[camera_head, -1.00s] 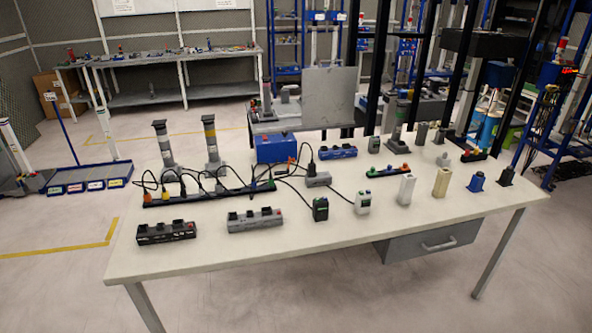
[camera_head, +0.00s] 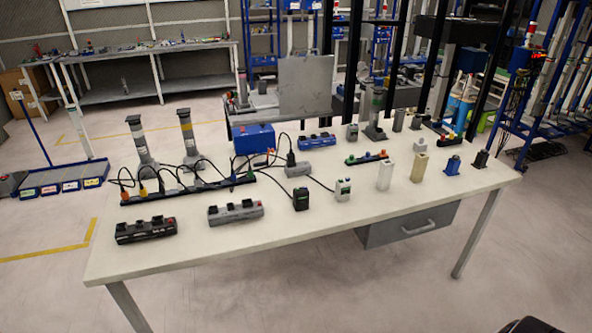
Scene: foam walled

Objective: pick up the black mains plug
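Several dark plug-like items are on the white table (camera_head: 260,240), and I cannot tell for sure which is the mains plug. A black block-shaped plug (camera_head: 301,199) stands near the front middle, with a dark cable running to it. Another black plug (camera_head: 291,158) stands on a small grey block (camera_head: 298,170). A small black upright piece (camera_head: 480,159) stands at the table's right end. Neither of my grippers shows. A dark rounded shape at the bottom right edge may be part of my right arm.
A black power strip (camera_head: 146,230) and a grey one (camera_head: 236,211) lie at the front left. A long strip (camera_head: 188,190) with cabled plugs lies behind them. The front edge is clear.

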